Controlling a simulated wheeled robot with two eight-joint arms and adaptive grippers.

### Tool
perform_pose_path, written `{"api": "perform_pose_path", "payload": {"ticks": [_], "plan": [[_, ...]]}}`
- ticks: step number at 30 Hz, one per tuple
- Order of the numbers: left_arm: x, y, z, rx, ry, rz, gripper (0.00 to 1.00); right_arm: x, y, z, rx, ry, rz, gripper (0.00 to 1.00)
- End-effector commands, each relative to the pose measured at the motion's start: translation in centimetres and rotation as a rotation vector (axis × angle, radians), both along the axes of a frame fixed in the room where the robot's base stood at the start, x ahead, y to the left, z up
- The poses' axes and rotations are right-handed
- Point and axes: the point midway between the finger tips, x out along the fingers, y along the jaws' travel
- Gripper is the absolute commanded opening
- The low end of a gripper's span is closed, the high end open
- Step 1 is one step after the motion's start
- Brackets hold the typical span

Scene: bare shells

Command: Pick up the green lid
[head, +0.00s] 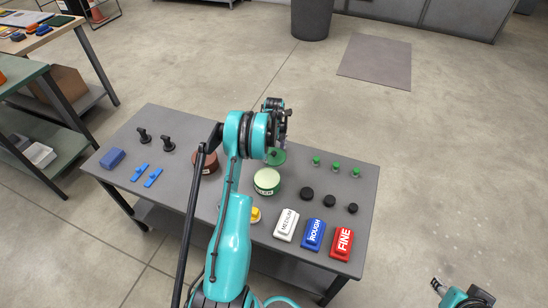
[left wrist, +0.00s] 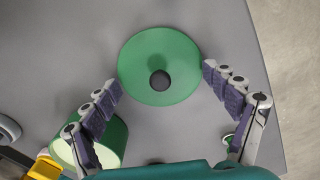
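The green lid (left wrist: 138,62) is a flat round disc with a dark knob at its centre. In the left wrist view it lies between and beyond my spread fingertips. In the head view the lid (head: 279,158) lies on the grey table behind the green tin, partly hidden by my left arm. My left gripper (left wrist: 163,78) is open and empty, its fingers on either side of the lid. In the head view my left gripper is mostly hidden behind its own wrist. Part of my right arm's end (head: 438,286) shows at the bottom right, away from the table; its finger state is unclear.
The green tin (head: 267,183) stands close in front of the lid, and a brown round container (head: 205,163) stands to the left. Small green-topped pieces (head: 336,167), black knobs (head: 306,193) and white, blue and red (head: 342,243) blocks lie to the right.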

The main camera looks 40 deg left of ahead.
Motion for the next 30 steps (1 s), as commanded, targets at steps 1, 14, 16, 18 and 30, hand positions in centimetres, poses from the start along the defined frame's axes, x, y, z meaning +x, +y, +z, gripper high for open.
{"api": "perform_pose_path", "payload": {"ticks": [1, 14, 16, 18, 30], "plan": [[0.0, 0.0, 0.0, 0.0, 0.0, 0.0, 0.63, 0.0, 0.0, 0.0, 0.0, 0.0, 0.0, 0.39], [0.0, 0.0, -0.1, 0.0, 0.0, 0.0, 0.0, 0.0, 0.0, 0.0, 0.0, 0.0, 0.0, 0.39], [0.0, 0.0, -0.1, 0.0, -0.001, 0.0, 0.0, 0.0, 0.0, 0.0, 0.0, 0.0, 0.0, 0.39], [0.0, 0.0, -0.1, 0.0, -0.001, 0.0, 0.0, 0.0, 0.0, 0.0, 0.0, 0.0, 0.0, 0.39], [0.0, 0.0, 3.8, 0.0, 0.0, 0.0, 0.0, 0.0, 0.0, 1.9, 0.0, 0.0, 0.0, 0.39]]}}
